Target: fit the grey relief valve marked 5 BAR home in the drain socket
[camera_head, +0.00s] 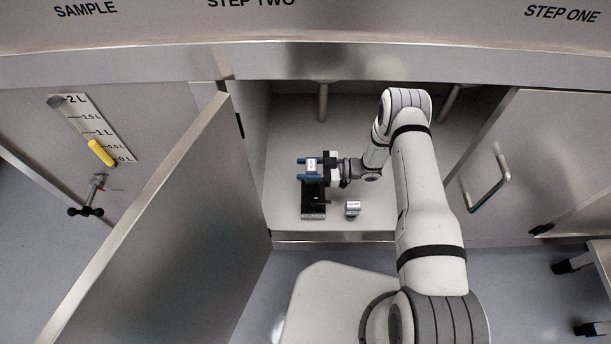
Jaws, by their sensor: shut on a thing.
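My gripper (308,168) is inside the open cupboard, with blue fingers pointing left. It is shut on a small white-labelled valve (312,163); the print is too small to read, so I cannot tell whether it says 5 BAR. The held valve is above or at the back end of a black stand (313,200) with a label on its front. I cannot tell whether they touch. A second small grey piece with a white label (353,206) stands on the cupboard floor, right of the stand. I cannot make out the drain socket.
The cupboard's left door (150,230) stands open towards me. Two pipes, left (323,103) and right (450,103), come down at the back. A right-hand door with a handle (489,185) borders the opening. The cupboard floor left of the stand is clear.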

